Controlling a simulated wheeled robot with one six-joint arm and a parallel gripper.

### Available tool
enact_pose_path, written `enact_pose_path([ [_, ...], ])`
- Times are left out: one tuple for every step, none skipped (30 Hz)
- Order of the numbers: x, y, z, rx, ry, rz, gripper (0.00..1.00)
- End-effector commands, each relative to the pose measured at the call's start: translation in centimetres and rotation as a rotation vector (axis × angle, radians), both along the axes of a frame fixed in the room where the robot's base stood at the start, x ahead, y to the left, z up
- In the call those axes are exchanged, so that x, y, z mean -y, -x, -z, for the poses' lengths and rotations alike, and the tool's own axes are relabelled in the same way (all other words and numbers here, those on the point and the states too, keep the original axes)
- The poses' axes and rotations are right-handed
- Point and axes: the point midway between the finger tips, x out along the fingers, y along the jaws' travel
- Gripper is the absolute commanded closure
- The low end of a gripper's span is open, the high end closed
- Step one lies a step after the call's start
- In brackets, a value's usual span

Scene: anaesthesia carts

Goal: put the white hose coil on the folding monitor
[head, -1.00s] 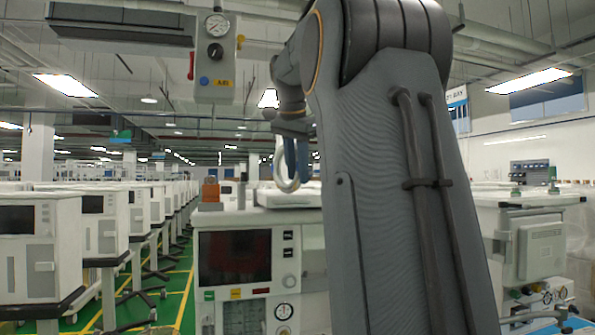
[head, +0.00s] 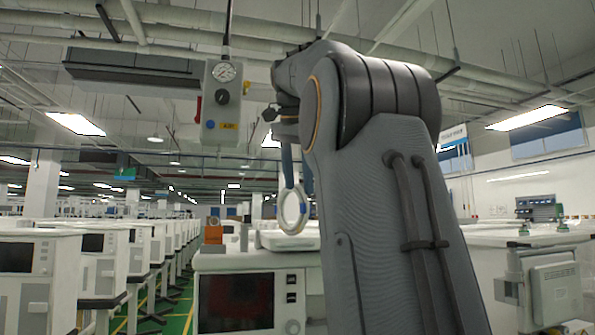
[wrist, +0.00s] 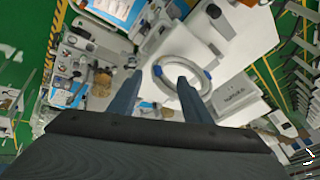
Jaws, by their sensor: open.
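The white hose coil (head: 293,210), a ring with blue bands, shows as an upright oval just below my fingertips in the head view. In the wrist view the coil (wrist: 204,72) lies at the fingertips over a pale surface, the right finger overlapping it. My gripper (head: 298,182) points down with its blue-grey fingers apart, also in the wrist view (wrist: 160,78). I cannot tell whether the coil touches a finger or what supports it. A flat white unit (head: 275,241) lies behind and below it on a cart. I cannot tell whether this is the folding monitor.
The cart has a dark screen (head: 237,302) in front and an orange block (head: 213,235) on top. A grey box with a gauge (head: 222,98) hangs at upper left. A monitor-like panel (head: 555,292) stands at right. Rows of white carts (head: 30,268) fill the left.

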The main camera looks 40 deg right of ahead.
Motion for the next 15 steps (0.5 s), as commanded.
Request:
enact_pose_path([
  [-0.3, 0.2, -0.8, 0.002, 0.001, 0.000, 0.56],
  [-0.4, 0.3, -1.2, 0.002, 0.001, 0.000, 0.56],
  [-0.6, 0.4, -1.6, 0.001, 0.001, -0.001, 0.56],
  [-0.7, 0.6, -1.9, 0.001, 0.001, -0.001, 0.56],
  [-0.8, 0.6, -2.1, 0.000, 0.000, -0.001, 0.56],
  [-0.9, 0.7, -2.4, 0.000, 0.001, -0.001, 0.56],
  [-0.9, 0.8, -2.5, 0.000, 0.001, -0.001, 0.56],
  [-1.0, 0.8, -2.6, 0.000, 0.000, -0.001, 0.56],
  [-1.0, 0.9, -2.7, -0.001, 0.000, -0.001, 0.56],
  [-1.1, 0.9, -2.8, -0.001, 0.000, -0.001, 0.56],
  [-1.1, 0.9, -2.8, -0.001, -0.001, -0.001, 0.56],
  [-1.1, 0.9, -2.8, -0.001, -0.001, -0.001, 0.56],
  [-1.1, 0.9, -2.8, -0.001, -0.001, -0.001, 0.56],
  [-1.1, 0.9, -2.8, -0.001, 0.000, -0.001, 0.56],
  [-1.1, 0.9, -2.8, -0.001, 0.000, 0.000, 0.56],
])
